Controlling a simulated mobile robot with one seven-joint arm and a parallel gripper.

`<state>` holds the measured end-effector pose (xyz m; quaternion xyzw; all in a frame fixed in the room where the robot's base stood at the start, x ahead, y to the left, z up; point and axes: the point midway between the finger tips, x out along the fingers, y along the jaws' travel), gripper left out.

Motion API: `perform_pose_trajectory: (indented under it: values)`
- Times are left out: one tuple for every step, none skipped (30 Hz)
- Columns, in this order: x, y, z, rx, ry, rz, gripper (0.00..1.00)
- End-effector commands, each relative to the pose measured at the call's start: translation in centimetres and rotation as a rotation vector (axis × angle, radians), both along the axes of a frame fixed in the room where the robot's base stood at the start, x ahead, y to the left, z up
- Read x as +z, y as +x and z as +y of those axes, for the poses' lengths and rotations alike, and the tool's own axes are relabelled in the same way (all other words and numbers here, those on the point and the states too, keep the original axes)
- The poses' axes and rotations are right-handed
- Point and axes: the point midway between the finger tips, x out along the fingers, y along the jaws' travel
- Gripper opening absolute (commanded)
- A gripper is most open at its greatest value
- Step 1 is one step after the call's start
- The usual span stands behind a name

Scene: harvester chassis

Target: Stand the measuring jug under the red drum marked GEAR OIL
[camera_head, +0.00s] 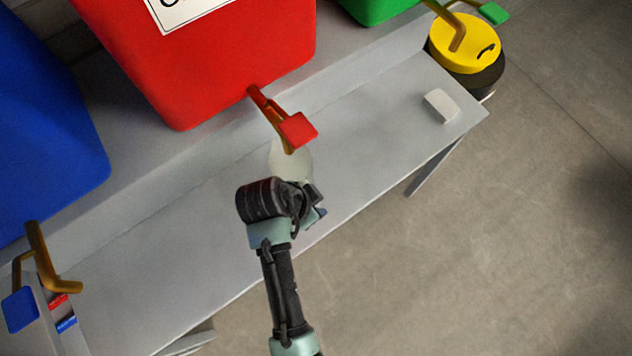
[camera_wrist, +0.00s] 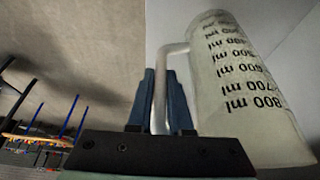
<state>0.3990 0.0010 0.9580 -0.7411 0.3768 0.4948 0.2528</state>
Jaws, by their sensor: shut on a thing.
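The measuring jug (camera_wrist: 235,100) is pale and translucent, with black ml markings. It shows upside down in the wrist view, where my gripper (camera_wrist: 160,95) is shut on its handle. In the head view the jug (camera_head: 290,160) is partly hidden behind my gripper (camera_head: 300,190) and below the red tap (camera_head: 298,130). The red drum (camera_head: 205,60) stands on the raised ledge above, its label cut off by the top edge. Whether the jug's base touches the shelf is hidden.
The grey shelf (camera_head: 370,170) runs along below the drums. A blue drum (camera_head: 45,130) with a tap is at left, a green drum (camera_head: 375,8) at top right. A yellow-lidded container (camera_head: 465,45) stands past the shelf's end. A small pale block (camera_head: 440,106) lies on the shelf.

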Motion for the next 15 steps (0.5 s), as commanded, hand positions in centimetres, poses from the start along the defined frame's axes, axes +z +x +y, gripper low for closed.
perform_pose_trajectory:
  values:
    - [0.0, 0.1, -0.2, 0.000, 0.001, -0.001, 0.00]
    - [-0.2, 0.1, -0.2, 0.001, 0.001, 0.001, 0.00]
    - [-0.6, 0.1, -0.2, 0.000, 0.000, 0.003, 0.00]
    - [-0.9, 0.1, -0.2, 0.001, 0.000, 0.003, 0.00]
    - [-1.4, 0.1, -0.2, 0.001, 0.000, 0.004, 0.00]
    - [-1.9, 0.0, -0.2, 0.001, 0.000, 0.004, 0.00]
    - [-2.3, 0.1, -0.2, 0.000, 0.000, 0.004, 0.00]
    - [-2.6, 0.1, -0.2, 0.001, -0.001, 0.003, 0.00]
    - [-3.0, 0.1, -0.2, 0.000, -0.001, 0.002, 0.00]
    - [-3.2, 0.1, -0.2, 0.001, 0.000, 0.002, 0.00]
    - [-3.4, 0.1, -0.2, 0.000, 0.000, 0.000, 0.00]
    - [-3.5, 0.1, -0.2, -0.001, 0.001, -0.001, 0.00]
    - [-3.5, 0.1, -0.2, -0.001, 0.001, -0.001, 0.00]
    - [-3.5, 0.2, -0.2, -0.001, 0.001, -0.001, 0.00]
    - [-3.5, 0.2, -0.2, 0.000, 0.001, -0.002, 0.00]
